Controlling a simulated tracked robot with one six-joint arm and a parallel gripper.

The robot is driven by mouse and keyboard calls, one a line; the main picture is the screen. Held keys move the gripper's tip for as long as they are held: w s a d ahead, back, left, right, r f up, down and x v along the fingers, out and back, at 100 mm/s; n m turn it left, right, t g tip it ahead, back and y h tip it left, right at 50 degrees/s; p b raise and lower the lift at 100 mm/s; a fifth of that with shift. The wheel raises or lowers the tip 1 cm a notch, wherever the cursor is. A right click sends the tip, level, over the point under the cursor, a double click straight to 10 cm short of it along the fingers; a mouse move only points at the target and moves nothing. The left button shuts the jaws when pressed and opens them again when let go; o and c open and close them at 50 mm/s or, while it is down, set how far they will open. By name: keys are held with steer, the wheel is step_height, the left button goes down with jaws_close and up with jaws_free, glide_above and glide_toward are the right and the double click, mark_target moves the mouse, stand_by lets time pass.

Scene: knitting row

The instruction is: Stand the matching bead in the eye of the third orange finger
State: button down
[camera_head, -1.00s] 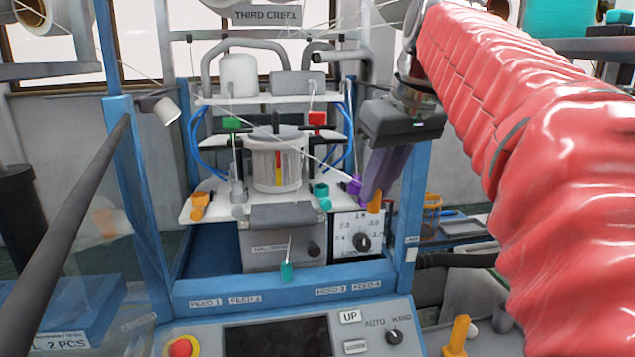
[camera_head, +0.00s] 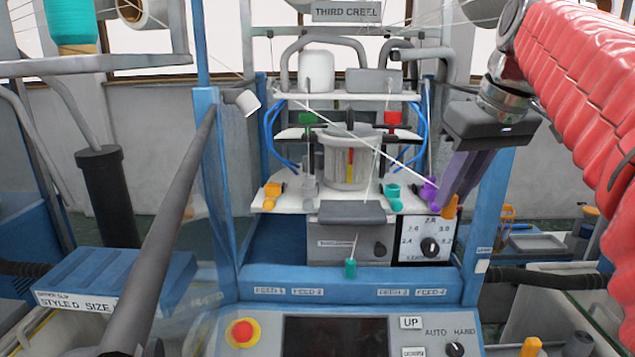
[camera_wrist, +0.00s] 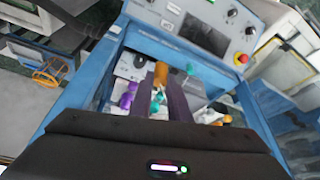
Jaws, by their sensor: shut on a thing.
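My gripper (camera_head: 453,198) is shut on an orange bead (camera_head: 450,207), held at the tips of its dark purple fingers. The bead also shows in the wrist view (camera_wrist: 160,70). It hangs in front of the machine's right side, close to the purple finger (camera_head: 429,190) in the picture; the depth gap is unclear. An orange finger (camera_head: 272,193) stands at the left end of the white plate under the "THIRD CREEL" sign (camera_head: 346,12). Its eye is too small to make out.
A teal piece (camera_head: 350,267) with a thread is at the front of the machine. Blue frame posts (camera_head: 222,190) stand on both sides, and a dark slanting bar (camera_head: 170,230) crosses the left. A thread runs down across the plate. The control panel (camera_head: 380,335) is below.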

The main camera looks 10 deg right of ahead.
steer(key=w+a+r+n, duration=0.15)
steer(key=w+a, duration=0.25)
steer(key=w, duration=0.4)
steer(key=w+a, duration=0.5)
steer(key=a, duration=0.2)
steer(key=w+a+n+y, duration=0.1)
steer(key=w+a, duration=0.4)
steer(key=a, duration=0.3)
steer(key=w+a+n, duration=0.1)
steer(key=w+a, duration=0.4)
steer(key=a, duration=0.2)
steer(key=shift+a+f, duration=0.25)
steer(key=shift+a+f+n, duration=0.15)
steer(key=shift+a+n, duration=0.1)
steer(key=shift+a, duration=0.15)
steer(key=shift+f, duration=0.1)
steer(key=shift+f, duration=0.8)
steer(key=shift+f, duration=1.1)
stand_by(0.8)
